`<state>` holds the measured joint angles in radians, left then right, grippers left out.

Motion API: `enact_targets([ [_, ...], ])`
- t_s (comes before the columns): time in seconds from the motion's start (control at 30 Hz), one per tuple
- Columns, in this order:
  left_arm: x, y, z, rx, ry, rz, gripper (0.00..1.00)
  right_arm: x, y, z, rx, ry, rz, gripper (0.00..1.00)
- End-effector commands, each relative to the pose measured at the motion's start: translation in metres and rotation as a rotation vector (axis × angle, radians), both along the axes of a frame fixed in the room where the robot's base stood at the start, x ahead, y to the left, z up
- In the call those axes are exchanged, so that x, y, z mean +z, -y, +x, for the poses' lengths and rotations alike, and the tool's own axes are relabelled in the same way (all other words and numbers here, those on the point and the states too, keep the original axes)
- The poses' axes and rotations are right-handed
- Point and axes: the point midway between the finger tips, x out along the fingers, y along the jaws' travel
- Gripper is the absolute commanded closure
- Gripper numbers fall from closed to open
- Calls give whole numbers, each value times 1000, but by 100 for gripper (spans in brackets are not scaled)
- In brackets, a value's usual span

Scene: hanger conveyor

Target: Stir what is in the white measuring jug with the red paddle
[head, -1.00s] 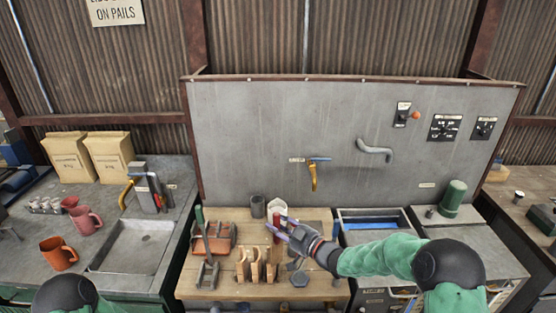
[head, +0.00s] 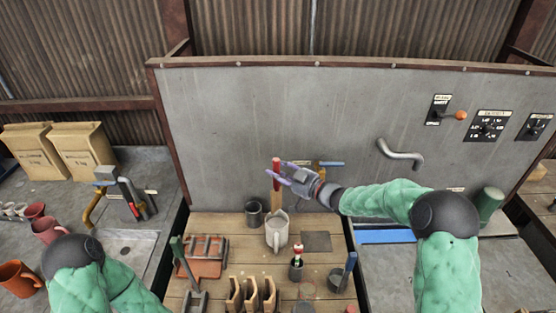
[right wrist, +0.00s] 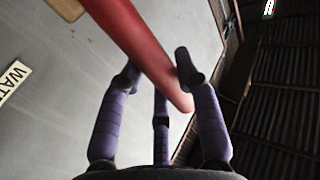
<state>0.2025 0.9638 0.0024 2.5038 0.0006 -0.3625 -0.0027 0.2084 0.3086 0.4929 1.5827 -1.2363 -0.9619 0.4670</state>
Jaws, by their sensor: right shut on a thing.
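My right gripper (head: 286,178) is shut on the red paddle (head: 276,165), which it holds upright above the bench. In the right wrist view the paddle's red shaft (right wrist: 140,45) runs between the purple fingers (right wrist: 158,80). The white measuring jug (head: 277,235) stands on the wooden bench below, its handle toward me. The paddle's lower end is in line with the jug's mouth; I cannot tell whether it is inside or just above. What is in the jug cannot be made out. My left arm shows at lower left, but its gripper is out of view.
A dark grey cup (head: 254,214) stands close left of the jug.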

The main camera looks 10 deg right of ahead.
Motion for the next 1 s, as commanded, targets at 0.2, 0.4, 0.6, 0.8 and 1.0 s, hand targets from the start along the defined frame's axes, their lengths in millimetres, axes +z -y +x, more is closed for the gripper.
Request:
enact_targets([
  [0.2, -5, 0, 0, 0, 0, 0, 60, -8, 0, 0, 0, -1, 1, 100],
  [0.4, -15, 0, 0, 0, 0, 0, 60, -22, 0, 0, 0, -1, 1, 100],
  [0.6, -26, 0, 0, 0, 0, 0, 60, -39, 0, 0, 0, 0, 1, 100],
  [0.8, -38, 0, 0, 0, 0, 0, 60, -56, 0, 0, -1, 1, 1, 100],
  [1.0, -50, 0, 0, 0, 0, 0, 60, -74, 0, 0, -1, -1, 1, 100],
])
